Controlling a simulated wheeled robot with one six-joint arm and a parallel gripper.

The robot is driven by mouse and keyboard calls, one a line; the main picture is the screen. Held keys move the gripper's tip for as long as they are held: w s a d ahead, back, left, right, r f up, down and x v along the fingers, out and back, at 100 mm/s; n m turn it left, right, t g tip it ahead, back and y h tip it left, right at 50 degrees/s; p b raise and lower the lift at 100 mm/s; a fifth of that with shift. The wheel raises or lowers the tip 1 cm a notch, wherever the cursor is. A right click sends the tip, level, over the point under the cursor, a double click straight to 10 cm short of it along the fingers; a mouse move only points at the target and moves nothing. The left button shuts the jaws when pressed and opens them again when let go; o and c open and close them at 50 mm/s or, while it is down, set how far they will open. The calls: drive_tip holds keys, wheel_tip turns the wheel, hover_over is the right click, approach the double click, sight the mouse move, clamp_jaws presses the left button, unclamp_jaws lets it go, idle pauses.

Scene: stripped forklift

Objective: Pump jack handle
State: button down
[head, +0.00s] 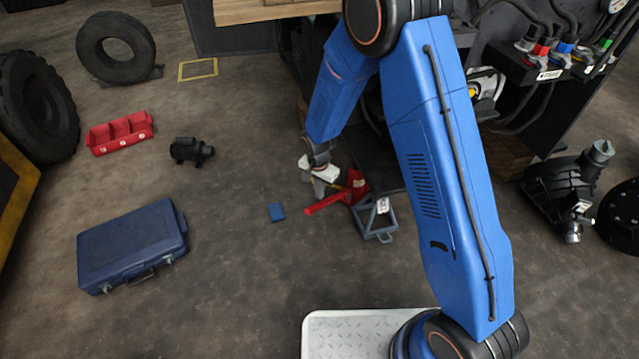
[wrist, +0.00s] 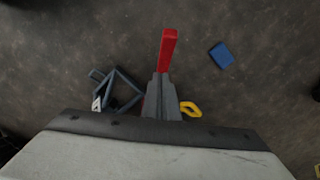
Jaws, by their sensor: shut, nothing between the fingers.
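A red jack (head: 357,184) stands on the floor near the middle of the head view, partly hidden behind my arm and gripper. Its red handle (head: 323,204) sticks out low to the left. In the wrist view the handle (wrist: 168,48) runs upward from beyond my fingertips, and its inner part is hidden by the fingers. My gripper (head: 319,192) is shut and empty, with its tips just above or beside the handle. It shows in the wrist view (wrist: 161,76), lined up over the handle. I cannot tell whether the tips touch it.
A small blue block (head: 276,211) lies left of the handle. A yellow piece (wrist: 190,109) shows beside my fingers.

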sight(317, 207)
drive_tip(key=shift+s+a+f, duration=0.3)
drive_tip(key=shift+s+f, duration=0.1)
drive_tip(key=shift+f, duration=0.25)
drive_tip(key=shift+s+a+f, duration=0.25)
drive_tip(key=shift+s+f, duration=0.15)
drive_tip(key=shift+f, duration=0.2)
